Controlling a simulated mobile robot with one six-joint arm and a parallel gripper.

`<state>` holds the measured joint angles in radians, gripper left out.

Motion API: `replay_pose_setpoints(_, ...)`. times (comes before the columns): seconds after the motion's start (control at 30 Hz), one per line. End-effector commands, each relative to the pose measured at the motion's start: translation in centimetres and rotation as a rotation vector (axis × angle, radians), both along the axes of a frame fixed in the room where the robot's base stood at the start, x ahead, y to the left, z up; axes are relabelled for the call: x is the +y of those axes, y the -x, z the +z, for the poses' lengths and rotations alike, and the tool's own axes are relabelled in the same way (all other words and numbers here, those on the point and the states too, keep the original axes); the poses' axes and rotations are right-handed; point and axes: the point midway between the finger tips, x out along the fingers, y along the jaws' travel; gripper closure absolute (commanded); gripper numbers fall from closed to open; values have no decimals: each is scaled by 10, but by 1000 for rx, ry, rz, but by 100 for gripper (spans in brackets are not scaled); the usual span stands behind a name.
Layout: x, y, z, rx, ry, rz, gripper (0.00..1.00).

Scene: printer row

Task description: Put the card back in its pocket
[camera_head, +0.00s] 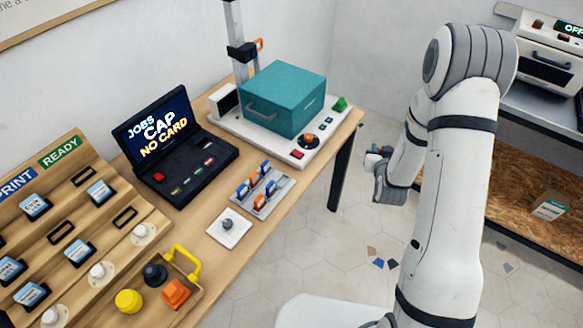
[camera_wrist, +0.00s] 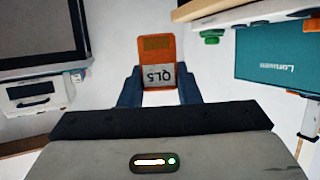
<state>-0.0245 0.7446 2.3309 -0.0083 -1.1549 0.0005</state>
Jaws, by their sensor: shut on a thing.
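My gripper (camera_wrist: 159,82) is shut on an orange card (camera_wrist: 157,48) with a pale printed label, held between its two blue fingers in the wrist view. In the head view my gripper (camera_head: 377,160) is out past the table's right edge, above the floor, well away from the rack; the card cannot be made out there. The sloped wooden rack (camera_head: 95,262) at the left holds several blue-and-white labelled cards in dark pockets. Which pocket is the card's cannot be told.
A black console (camera_head: 180,168) reads "JOBS CAP NO CARD". A teal press (camera_head: 284,98) stands at the table's back right. A printer (camera_head: 545,55) sits on a shelf at the right.

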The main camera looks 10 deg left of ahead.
Motion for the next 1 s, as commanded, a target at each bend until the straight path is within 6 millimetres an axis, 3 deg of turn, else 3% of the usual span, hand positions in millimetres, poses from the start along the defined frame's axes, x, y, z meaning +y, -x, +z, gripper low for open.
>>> replay_pose_setpoints(0.4,-22,0,0,0,0,-36,95)
replay_pose_setpoints(0.57,-12,-3,2,-3,-1,-1,95)
replay_pose_setpoints(0.67,17,-6,6,-6,1,88,95)
replay_pose_setpoints(0.77,62,-7,14,-8,1,235,95)
replay_pose_setpoints(0.87,119,2,24,-10,3,428,95)
replay_pose_setpoints(1.0,193,32,37,-8,1,702,95)
